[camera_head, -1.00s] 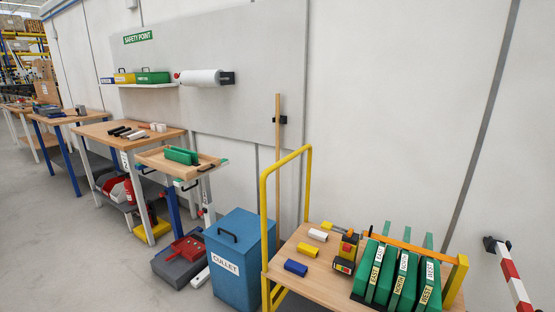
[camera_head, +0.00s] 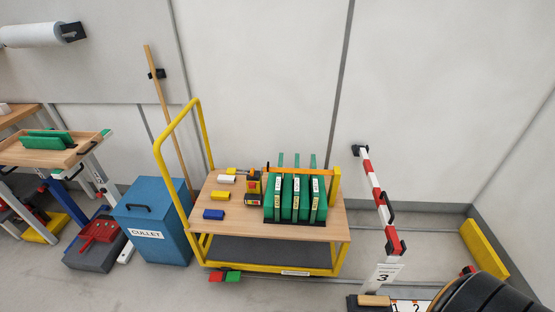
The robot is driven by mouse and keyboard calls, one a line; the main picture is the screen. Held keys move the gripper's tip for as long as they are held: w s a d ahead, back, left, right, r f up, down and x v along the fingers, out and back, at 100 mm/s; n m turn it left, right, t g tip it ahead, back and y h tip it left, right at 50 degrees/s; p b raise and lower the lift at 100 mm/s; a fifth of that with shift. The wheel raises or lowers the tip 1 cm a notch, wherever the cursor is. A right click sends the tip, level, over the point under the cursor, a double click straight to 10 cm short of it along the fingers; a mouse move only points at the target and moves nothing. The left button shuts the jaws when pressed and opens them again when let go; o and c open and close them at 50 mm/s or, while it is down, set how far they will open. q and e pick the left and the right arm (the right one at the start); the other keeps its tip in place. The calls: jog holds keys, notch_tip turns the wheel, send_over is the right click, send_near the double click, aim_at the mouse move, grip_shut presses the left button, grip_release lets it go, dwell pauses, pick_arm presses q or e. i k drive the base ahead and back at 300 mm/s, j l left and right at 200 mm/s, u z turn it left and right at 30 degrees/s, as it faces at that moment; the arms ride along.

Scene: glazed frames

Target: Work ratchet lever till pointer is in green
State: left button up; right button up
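An orange strap or bar (camera_head: 335,184) runs across the tops of the green frames to the right side.
Yellow, white and blue blocks (camera_head: 213,214) lie left of the ratchet. The cart's yellow handle (camera_head: 160,165) rises at its left end. A blue CULLET bin (camera_head: 150,225) stands left of the cart, and a red and white barrier arm (camera_head: 377,190) stands at its right.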

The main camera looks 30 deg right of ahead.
aim_at(230, 171)
jog(key=z, duration=0.45)
jog(key=j+z, duration=0.35)
jog(key=j, duration=0.25)
jog(key=j+z, duration=0.35)
jog(key=j, duration=0.25)
jog(key=j+z, duration=0.35)
jog(key=j, duration=0.25)
jog(key=k+j, duration=0.1)
jog(key=j, duration=0.7)
jog(key=k+j, duration=0.15)
jog(key=j, duration=0.3)
jog(key=z, duration=0.05)
